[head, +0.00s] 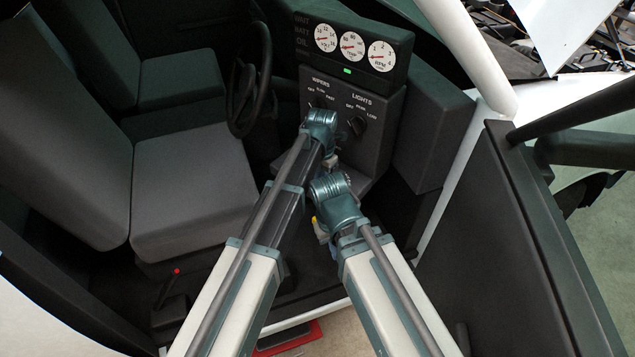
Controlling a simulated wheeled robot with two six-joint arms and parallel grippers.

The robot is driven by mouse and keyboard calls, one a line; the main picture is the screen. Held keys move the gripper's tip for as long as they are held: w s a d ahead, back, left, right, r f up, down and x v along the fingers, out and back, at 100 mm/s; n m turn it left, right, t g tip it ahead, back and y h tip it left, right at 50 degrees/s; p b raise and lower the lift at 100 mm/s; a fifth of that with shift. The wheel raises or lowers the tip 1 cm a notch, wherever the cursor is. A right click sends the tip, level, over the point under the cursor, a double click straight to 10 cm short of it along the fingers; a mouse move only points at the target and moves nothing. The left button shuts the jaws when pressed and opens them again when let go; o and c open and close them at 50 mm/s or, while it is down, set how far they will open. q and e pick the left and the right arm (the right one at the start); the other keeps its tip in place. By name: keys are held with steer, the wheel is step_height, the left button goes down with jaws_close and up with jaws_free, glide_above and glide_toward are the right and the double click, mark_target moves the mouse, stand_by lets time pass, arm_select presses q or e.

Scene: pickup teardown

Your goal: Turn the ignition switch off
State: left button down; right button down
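The dark dash panel (388,105) carries a WIPERS control, partly covered by my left arm, and a black LIGHTS knob (357,125). I cannot make out an ignition switch; the lower panel is partly hidden behind my arms. The end joint of my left arm (320,124) is in front of the panel, below the WIPERS label. The end joint of my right arm (334,196) is lower, close beside my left arm. The fingers of both grippers are hidden or too unclear to read, so I cannot tell whether they hold or touch anything.
The gauge cluster (352,46) has three white dials and a lit green lamp (347,71). The steering wheel (250,80) is close left of my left arm. The grey seat (192,190) is farther left. The open door (525,230) bounds the right side.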

arm_select(q)
steer(key=shift+d, duration=0.1)
stand_by(0.6)
steer(key=c, duration=0.9)
jaws_free()
step_height(320, 180, up, 14)
steer(key=p, duration=1.4)
steer(key=shift+f, duration=0.1)
